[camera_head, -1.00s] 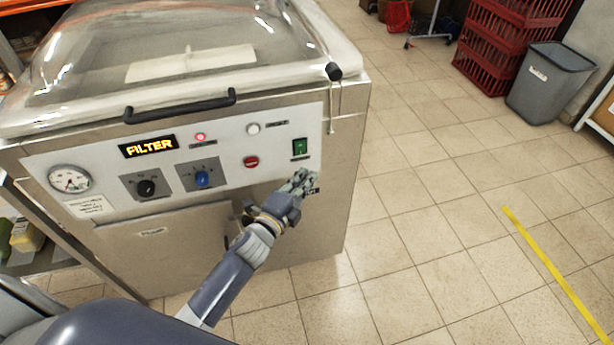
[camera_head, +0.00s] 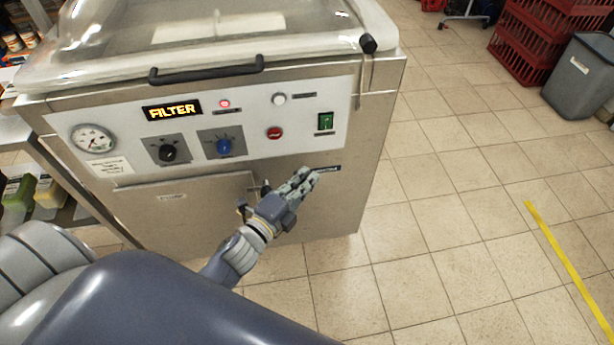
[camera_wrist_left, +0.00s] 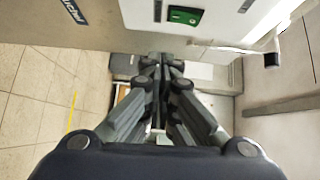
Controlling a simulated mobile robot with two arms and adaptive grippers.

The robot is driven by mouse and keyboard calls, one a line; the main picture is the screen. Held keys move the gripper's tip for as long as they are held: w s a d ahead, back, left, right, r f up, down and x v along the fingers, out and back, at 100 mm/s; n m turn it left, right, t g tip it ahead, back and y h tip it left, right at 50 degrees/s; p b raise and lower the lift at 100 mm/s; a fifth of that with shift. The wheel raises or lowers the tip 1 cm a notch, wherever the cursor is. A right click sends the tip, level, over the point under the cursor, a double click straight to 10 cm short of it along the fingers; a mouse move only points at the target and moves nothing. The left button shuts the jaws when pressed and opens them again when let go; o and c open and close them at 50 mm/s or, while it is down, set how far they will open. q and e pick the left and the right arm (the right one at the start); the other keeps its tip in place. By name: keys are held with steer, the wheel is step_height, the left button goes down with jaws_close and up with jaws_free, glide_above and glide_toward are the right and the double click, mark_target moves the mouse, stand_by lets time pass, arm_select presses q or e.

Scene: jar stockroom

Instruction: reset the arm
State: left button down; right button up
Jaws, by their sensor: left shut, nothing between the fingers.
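My left gripper (camera_head: 306,178) is shut and empty in the head view. It is in front of the lower right part of the machine's control panel, below the green switch (camera_head: 325,121). In the left wrist view my left gripper (camera_wrist_left: 160,62) has its fingers together, and the green switch (camera_wrist_left: 185,15) shows at the top. I cannot tell whether the fingertips touch the panel. The machine (camera_head: 330,225) is a steel cabinet with a clear domed lid. My right gripper is not in view.
The panel carries a gauge (camera_head: 93,138), a lit FILTER display (camera_head: 172,110), a black knob (camera_head: 168,154) and a blue knob (camera_head: 225,147). Open tiled floor (camera_head: 450,220) lies to the right, with a yellow line (camera_head: 565,262). Red crates (camera_head: 530,45) and a grey bin (camera_head: 585,78) stand at the back right.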

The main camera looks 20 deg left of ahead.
arm_select(q)
steer(key=s+a+f+n+g+y, duration=0.1)
steer(key=s+f+n+g, duration=0.35)
steer(key=f, duration=1.05)
steer(key=s+a+f+n+g+y, duration=0.25)
steer(key=s+f+n, duration=0.3)
steer(key=f, duration=0.85)
steer(key=s+f+n+g, duration=0.2)
steer(key=s+f, duration=0.4)
steer(key=s, duration=0.4)
steer(key=s+f+n+g, duration=0.3)
steer(key=s+f, duration=0.3)
steer(key=s, duration=0.4)
steer(key=s+f+n+g+p, duration=0.1)
steer(key=s+f+g, duration=0.3)
steer(key=s, duration=0.7)
step_height(320, 180, down, 2)
steer(key=shift+d+f+n, duration=0.1)
steer(key=shift+d+n, duration=0.05)
steer(key=shift+n, duration=0.55)
